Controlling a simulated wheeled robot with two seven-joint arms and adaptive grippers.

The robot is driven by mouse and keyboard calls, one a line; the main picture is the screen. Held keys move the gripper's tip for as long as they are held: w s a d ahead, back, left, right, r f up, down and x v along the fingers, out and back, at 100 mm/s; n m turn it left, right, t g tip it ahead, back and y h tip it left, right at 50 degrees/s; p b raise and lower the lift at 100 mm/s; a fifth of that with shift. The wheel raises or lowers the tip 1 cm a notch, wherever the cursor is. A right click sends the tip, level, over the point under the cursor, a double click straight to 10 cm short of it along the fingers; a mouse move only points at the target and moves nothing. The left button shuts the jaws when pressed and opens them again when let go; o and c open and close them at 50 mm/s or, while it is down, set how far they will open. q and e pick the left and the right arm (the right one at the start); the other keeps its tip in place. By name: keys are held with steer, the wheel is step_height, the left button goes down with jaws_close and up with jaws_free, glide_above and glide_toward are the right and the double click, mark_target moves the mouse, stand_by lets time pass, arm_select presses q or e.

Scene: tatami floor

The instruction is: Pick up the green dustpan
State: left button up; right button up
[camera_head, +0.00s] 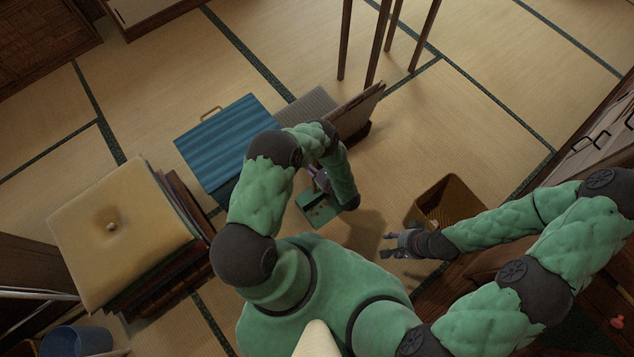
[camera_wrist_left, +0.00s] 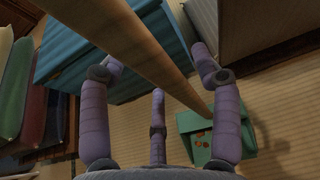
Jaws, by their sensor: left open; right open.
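The green dustpan (camera_head: 320,213) is on the tatami floor, just below my left forearm in the head view. In the left wrist view the dustpan (camera_wrist_left: 191,122) is at lower right, partly behind a finger, with small reddish bits on it. A long wooden pole (camera_wrist_left: 140,48), apparently its handle, runs from upper left down towards it. My left gripper (camera_wrist_left: 158,72) is open, with its fingers spread around the pole and not closed on it. In the head view the left gripper (camera_head: 318,180) is mostly hidden by my arm. My right gripper (camera_head: 389,246) is open and empty, right of the dustpan.
A blue box (camera_head: 215,145) and a grey box (camera_head: 305,106) stand beyond the dustpan. A stack of cushions (camera_head: 125,225) is at left. A brown bin (camera_head: 447,200) is near my right gripper. Thin wooden legs (camera_head: 390,40) stand at the back. Open tatami lies at right.

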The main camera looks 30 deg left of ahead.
arm_select(q)
jaws_close()
steer(key=shift+r, duration=0.15)
